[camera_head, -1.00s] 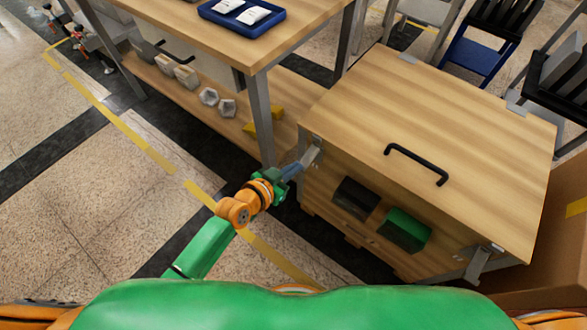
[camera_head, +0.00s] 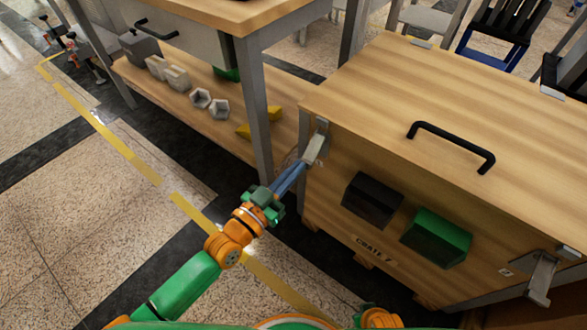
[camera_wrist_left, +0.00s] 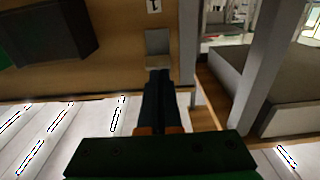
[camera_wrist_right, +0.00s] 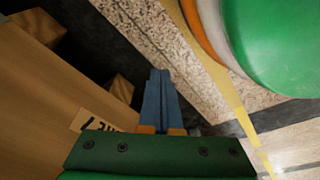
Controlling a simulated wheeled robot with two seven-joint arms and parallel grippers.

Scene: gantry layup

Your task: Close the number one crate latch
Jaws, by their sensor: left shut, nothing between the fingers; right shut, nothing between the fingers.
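The wooden crate (camera_head: 420,115) has a latch at each front top corner. The left latch (camera_head: 316,148) is a grey metal piece whose lever stands tilted out from the front face. In the left wrist view a small label (camera_wrist_left: 154,5), seemingly a 1, is by this latch (camera_wrist_left: 158,42). My left gripper (camera_head: 300,165) is shut and empty, its tips at the lever's lower end; touching or just apart, I cannot tell. The right latch (camera_head: 541,277) has its lever angled out and down. My right gripper (camera_wrist_right: 159,76) is shut and empty, low before the crate front.
The crate lid has a black handle (camera_head: 450,145). A black block (camera_head: 372,200) and a green block (camera_head: 437,238) stick out of its front, above a crate label (camera_head: 373,248). A workbench leg (camera_head: 254,95) stands close left of my left gripper. Floor at left is open.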

